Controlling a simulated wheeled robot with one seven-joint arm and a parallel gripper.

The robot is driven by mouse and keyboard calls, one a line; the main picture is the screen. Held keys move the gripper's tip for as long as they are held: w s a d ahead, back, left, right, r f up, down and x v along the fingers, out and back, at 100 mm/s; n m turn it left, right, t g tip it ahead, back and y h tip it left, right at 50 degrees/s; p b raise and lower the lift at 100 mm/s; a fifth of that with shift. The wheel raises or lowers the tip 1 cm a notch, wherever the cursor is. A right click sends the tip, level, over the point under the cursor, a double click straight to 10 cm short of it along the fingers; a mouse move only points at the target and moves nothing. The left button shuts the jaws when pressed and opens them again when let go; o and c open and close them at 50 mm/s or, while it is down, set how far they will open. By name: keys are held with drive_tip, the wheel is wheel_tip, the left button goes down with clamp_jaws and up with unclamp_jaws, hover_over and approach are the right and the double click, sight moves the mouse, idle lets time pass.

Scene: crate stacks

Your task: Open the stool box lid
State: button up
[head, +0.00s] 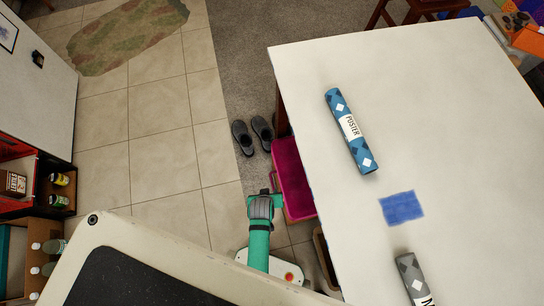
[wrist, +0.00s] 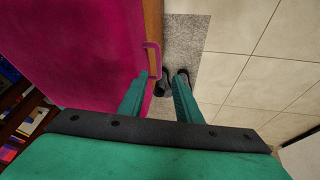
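The stool box (head: 290,165) is magenta and stands partly under the white table's left edge in the head view. Its magenta top fills the upper left of the wrist view (wrist: 70,60), with a brown wooden edge along its right side. The lid looks shut. A pink loop handle (wrist: 158,55) sticks out at that edge. My gripper (wrist: 160,80) is open, with two teal fingers apart and nothing clamped. The handle shows just beyond and beside the left finger; I cannot tell if they touch. In the head view my gripper (head: 265,193) is at the box's left side.
The white table (head: 440,120) overhangs the box on the right and bears a blue poster tube (head: 340,110). Dark shoes (head: 242,138) stand on the carpet left of the box. Shelves (head: 30,165) stand far left.

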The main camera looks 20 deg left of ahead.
sight(273, 185)
drive_tip(key=w+a+f+n+g+h, duration=0.2)
drive_tip(key=w+a+g, duration=0.15)
drive_tip(key=w, duration=0.25)
drive_tip(key=f, duration=0.3)
drive_tip(key=w+d+f, duration=0.1)
drive_tip(key=f, duration=0.3)
drive_tip(key=d+f, duration=0.1)
drive_tip(key=f, duration=0.2)
drive_tip(key=shift+w+d+f, duration=0.1)
drive_tip(key=shift+w+f, duration=0.1)
drive_tip(key=shift+w, duration=0.05)
clamp_jaws()
